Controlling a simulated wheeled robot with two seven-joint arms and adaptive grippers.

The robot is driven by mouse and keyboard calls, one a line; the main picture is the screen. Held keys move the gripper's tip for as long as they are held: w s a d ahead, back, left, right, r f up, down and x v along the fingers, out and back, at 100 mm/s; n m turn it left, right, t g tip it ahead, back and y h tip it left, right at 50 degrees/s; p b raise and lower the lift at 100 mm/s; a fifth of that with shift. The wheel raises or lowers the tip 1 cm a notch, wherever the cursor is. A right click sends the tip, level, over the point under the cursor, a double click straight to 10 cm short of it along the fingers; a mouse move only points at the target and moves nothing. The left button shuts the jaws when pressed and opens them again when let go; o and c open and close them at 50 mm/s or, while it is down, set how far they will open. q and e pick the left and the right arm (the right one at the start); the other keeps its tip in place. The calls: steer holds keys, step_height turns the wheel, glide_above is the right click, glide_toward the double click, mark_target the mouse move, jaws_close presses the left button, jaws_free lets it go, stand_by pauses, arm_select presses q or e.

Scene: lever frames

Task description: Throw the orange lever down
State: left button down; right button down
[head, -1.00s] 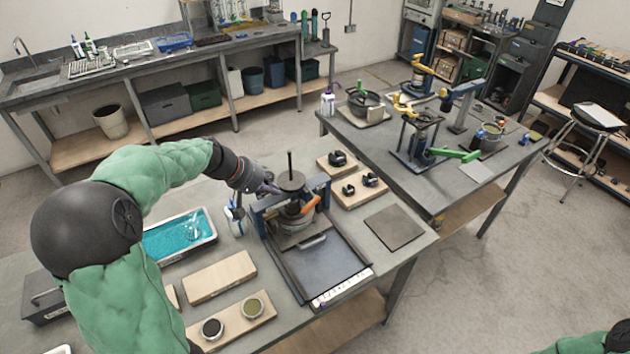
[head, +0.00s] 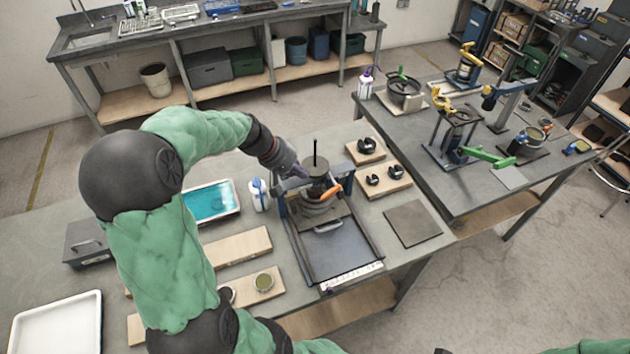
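The orange lever (head: 331,191) is a short handle on the front right side of a press-like device (head: 318,208) on the near table. The device has a round grey top disc, a thin upright rod and a blue frame. The lever slants up to the right. My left gripper (head: 298,173) is at the left of the device, close to the disc and the blue frame. Its fingers are small and partly lost against the device, so their opening and any contact cannot be told. It is apart from the visible part of the lever. My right gripper is not in view.
A black tray (head: 338,254) lies in front of the device. A white bottle (head: 259,195) and a blue-filled tray (head: 211,202) stand left. Wooden blocks with black clamps (head: 384,181) and a flat dark plate (head: 413,223) lie right. The right table (head: 466,190) holds other levered devices.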

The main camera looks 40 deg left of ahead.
mark_target(329, 193)
arm_select(q)
steer(key=b+x, duration=0.1)
steer(key=x, duration=1.2)
steer(key=shift+w+d+f, duration=0.1)
steer(key=shift+w+f, duration=0.05)
